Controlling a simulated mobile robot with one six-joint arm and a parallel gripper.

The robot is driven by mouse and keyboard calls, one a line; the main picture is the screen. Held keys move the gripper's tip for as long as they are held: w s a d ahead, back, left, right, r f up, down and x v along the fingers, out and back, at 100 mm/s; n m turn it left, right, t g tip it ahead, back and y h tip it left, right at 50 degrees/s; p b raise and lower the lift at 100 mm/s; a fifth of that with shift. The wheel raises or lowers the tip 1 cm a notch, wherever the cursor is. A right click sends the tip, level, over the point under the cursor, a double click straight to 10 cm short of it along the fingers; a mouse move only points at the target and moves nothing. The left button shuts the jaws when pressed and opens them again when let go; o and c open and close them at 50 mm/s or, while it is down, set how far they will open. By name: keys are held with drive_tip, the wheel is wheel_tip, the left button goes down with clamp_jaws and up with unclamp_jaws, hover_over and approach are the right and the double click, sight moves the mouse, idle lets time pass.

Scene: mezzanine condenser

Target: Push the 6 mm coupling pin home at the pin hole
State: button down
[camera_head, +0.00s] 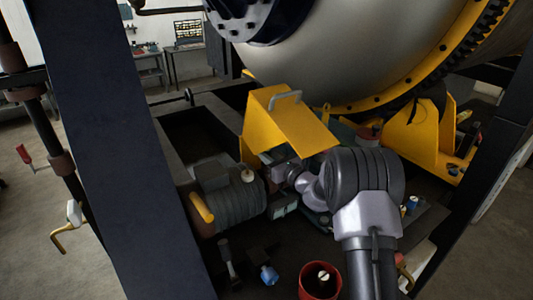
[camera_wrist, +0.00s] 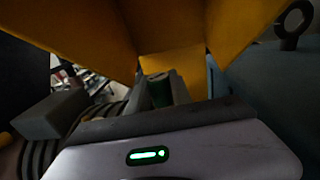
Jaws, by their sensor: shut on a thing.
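My gripper (camera_head: 282,166) is under the front edge of the yellow guard (camera_head: 287,120), between the motor and the big drum. In the wrist view my gripper (camera_wrist: 160,90) reaches forward below yellow plates (camera_wrist: 172,62), its fingers close together. A dark green shape shows between or just beyond the fingertips; I cannot tell which. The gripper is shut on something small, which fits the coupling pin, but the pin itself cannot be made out. The pin hole is hidden in both views by the guard and my gripper.
A ribbed grey motor (camera_head: 228,197) with a yellow handle stands left of my gripper. A red cup (camera_head: 320,281) and a small blue-capped item (camera_head: 269,274) are in front. A dark post (camera_head: 125,150) rises at left. A lifting eye (camera_wrist: 293,22) shows at upper right.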

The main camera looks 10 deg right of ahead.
drive_tip(key=shift+f+b, duration=0.9)
drive_tip(key=shift+f, duration=0.1)
drive_tip(key=c, duration=1.1)
unclamp_jaws()
drive_tip(key=shift+s, duration=0.1)
